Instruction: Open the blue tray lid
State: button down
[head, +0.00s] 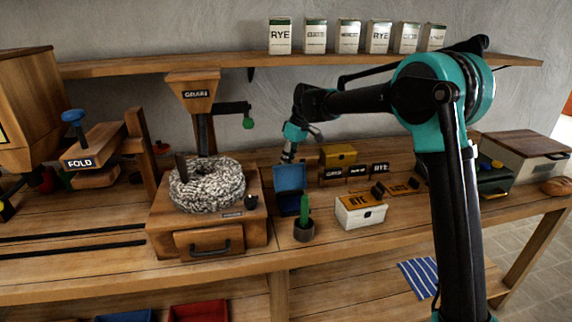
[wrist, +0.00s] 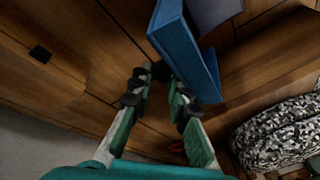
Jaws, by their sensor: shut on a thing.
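The blue tray (head: 289,205) sits on the bench in the middle of the head view. Its blue lid (head: 290,177) stands raised at the back of the tray, tilted up. My gripper (head: 287,158) is at the lid's upper edge, coming from behind and above. In the wrist view the lid (wrist: 180,42) runs diagonally at the top, and the gripper's fingertips (wrist: 162,72) are close together at its near corner, shut on the lid edge. The exact contact is partly hidden by the dark fingertips.
The grain mill (head: 208,235) with a speckled ring (head: 207,185) is close on the left.

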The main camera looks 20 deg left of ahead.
jog(key=shift+w+d+f, duration=0.3)
jog(key=shift+w+d, duration=0.05)
jog(key=shift+w, duration=0.2)
jog(key=c, duration=1.4)
grip_release()
jog(key=shift+f, duration=0.1)
jog(key=shift+o, duration=0.2)
jog(key=shift+s+r, duration=0.1)
jog(key=shift+r, duration=0.1)
jog(key=v, duration=1.1)
jog(key=shift+r, duration=0.4)
